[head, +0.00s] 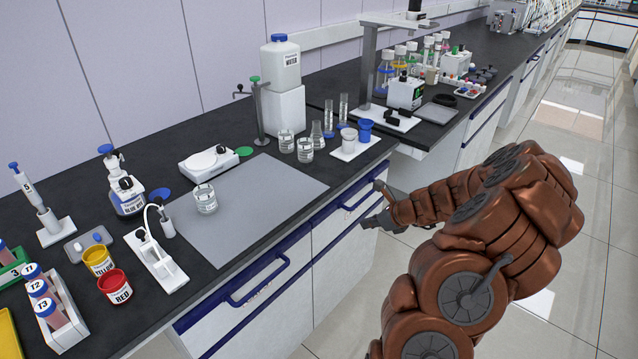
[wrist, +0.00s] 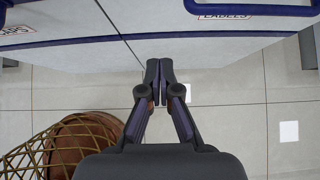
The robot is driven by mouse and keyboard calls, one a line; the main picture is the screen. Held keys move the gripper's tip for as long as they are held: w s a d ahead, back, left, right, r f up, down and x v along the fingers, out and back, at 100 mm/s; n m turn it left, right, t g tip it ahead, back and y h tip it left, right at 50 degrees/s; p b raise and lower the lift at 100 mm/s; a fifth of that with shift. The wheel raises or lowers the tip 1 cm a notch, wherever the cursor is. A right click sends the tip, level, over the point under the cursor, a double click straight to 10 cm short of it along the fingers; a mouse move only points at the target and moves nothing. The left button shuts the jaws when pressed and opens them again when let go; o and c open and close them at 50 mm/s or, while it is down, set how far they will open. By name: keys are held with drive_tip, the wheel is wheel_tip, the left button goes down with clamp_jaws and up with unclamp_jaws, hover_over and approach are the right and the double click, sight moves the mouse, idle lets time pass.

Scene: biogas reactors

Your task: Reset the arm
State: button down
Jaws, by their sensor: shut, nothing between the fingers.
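My gripper (wrist: 159,66) is shut and empty in the wrist view, with its fingertips together in front of the white drawer fronts. In the head view my gripper (head: 369,205) is at the end of my copper-coloured arm, beside the bench's front edge and close to the blue-trimmed drawers. My arm is bent and reaches from the lower right toward the bench. No object is in the fingers.
The dark bench (head: 300,262) has blue drawer handles (head: 262,280) sticking out near my gripper. On it are a grey mat (head: 255,200), a beaker (head: 205,199), a white tray (head: 355,146) with cups, and bottles. The tiled floor (head: 590,230) at right is clear.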

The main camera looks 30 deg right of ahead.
drive_tip(key=w+a+r+n+g+y, duration=0.1)
drive_tip(key=a+r+n, duration=0.3)
drive_tip(key=a, duration=0.3)
drive_tip(key=w+a+r+n+y, duration=0.1)
drive_tip(key=a+r+n+y, duration=0.1)
drive_tip(key=a+r+n, duration=0.35)
drive_tip(key=s+a+r+n+g+p, duration=0.1)
drive_tip(key=s+a+r+n+g, duration=0.2)
drive_tip(key=a, duration=0.6)
drive_tip(key=s+a+r+n+g+p, duration=0.1)
drive_tip(key=s+a+r+n, duration=0.2)
drive_tip(key=s+a+n, duration=0.4)
drive_tip(key=s+a+r+n+g+h, duration=0.2)
drive_tip(key=s+a+r+n+g, duration=0.15)
drive_tip(key=s+a+n, duration=0.5)
drive_tip(key=s+d+n+g+h+p, duration=0.1)
drive_tip(key=s+d+n, duration=0.1)
drive_tip(key=s, duration=0.5)
drive_tip(key=s+d+r+n+g+h, duration=0.1)
drive_tip(key=s+d+n+h, duration=0.1)
drive_tip(key=s, duration=0.5)
drive_tip(key=shift+s+r+n+h+p, duration=0.25)
drive_tip(key=shift+s+n+h+p, duration=0.05)
drive_tip(key=shift+s+p, duration=0.1)
drive_tip(key=shift+d, duration=0.1)
